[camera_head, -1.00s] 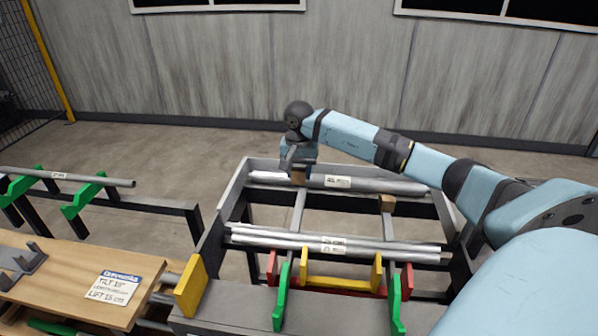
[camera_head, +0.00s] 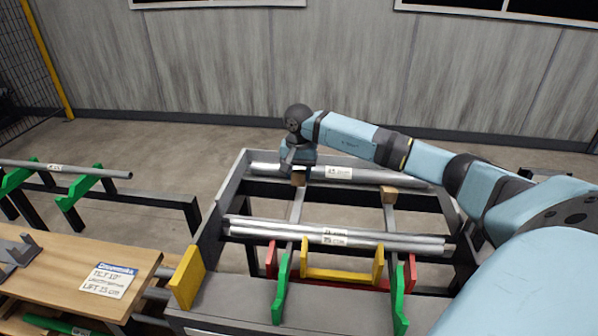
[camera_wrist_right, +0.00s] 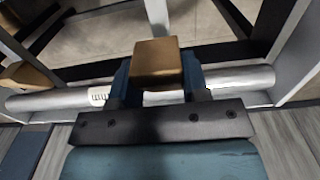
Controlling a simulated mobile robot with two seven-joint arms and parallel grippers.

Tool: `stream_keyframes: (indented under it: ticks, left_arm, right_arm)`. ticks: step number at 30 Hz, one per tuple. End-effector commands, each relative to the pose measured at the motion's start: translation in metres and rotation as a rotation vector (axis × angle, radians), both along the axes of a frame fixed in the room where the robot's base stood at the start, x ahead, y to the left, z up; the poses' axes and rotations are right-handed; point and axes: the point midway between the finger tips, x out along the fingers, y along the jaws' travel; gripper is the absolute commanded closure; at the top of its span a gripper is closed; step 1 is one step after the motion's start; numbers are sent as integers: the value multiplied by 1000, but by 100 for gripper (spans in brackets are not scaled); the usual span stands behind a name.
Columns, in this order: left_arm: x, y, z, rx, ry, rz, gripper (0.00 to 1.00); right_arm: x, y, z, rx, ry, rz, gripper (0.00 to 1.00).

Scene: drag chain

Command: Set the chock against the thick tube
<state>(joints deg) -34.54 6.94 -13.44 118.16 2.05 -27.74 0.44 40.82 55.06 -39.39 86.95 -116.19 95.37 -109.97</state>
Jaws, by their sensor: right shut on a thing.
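The thick tube (camera_head: 375,175) is a grey pipe with a white label, lying across the back of the rack; it also shows in the right wrist view (camera_wrist_right: 240,80). My right gripper (camera_head: 298,168) is over the tube's left part, shut on a small brown wooden chock (camera_head: 298,180). In the right wrist view the chock (camera_wrist_right: 157,62) sits between the fingers, on the near-rack side of the tube. I cannot tell whether it touches the tube or the rail below. A second wooden chock (camera_head: 389,195) sits on the right rail in front of the tube. My left gripper is out of view.
Thinner labelled tubes (camera_head: 340,238) lie across the rack's middle. Yellow, green and red brackets (camera_head: 345,270) stand at its front. A wooden bench with a sign (camera_head: 108,280) and another rack with a tube (camera_head: 65,168) are at the left. The rails between the tubes are mostly clear.

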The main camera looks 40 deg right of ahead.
Motion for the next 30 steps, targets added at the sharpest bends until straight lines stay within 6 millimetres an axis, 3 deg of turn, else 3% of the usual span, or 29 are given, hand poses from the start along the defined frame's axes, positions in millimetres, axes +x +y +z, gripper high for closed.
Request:
stream_keyframes:
  ticks: [18, 30]
  left_arm:
    - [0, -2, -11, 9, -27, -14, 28]
    - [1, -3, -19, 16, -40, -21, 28]
  right_arm:
    - [3, -4, -39, 0, -1, 0, 81]
    - [13, -16, -53, -1, -1, 0, 81]
